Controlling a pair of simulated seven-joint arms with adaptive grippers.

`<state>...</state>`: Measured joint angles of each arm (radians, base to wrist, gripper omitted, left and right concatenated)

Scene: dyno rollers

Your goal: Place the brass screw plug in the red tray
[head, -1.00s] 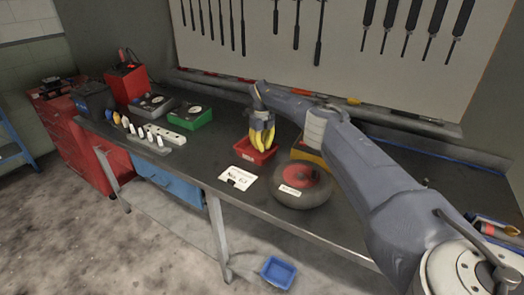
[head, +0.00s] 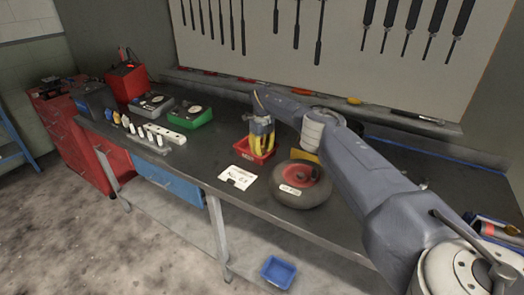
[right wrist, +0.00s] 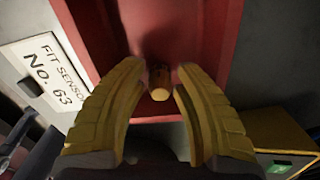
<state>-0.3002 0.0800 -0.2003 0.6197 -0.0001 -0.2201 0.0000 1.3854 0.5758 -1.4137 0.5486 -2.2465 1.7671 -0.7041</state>
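The red tray (head: 250,157) sits on the workbench below my right gripper (head: 262,146); its red inside (right wrist: 110,35) fills the upper middle of the right wrist view. The small brass screw plug (right wrist: 159,84) shows between the yellow fingertips, over the red tray. The right fingers (right wrist: 160,72) stand apart, with a gap on either side of the plug, so the gripper looks open. I cannot tell whether the plug rests on the tray floor. The plug cannot be made out in the head view. My left gripper is not in view.
A white label card (head: 238,178) lies left of the tray. A green box (head: 194,117) and white power strip (head: 164,133) are further left. A blue bin (head: 279,271) is below.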

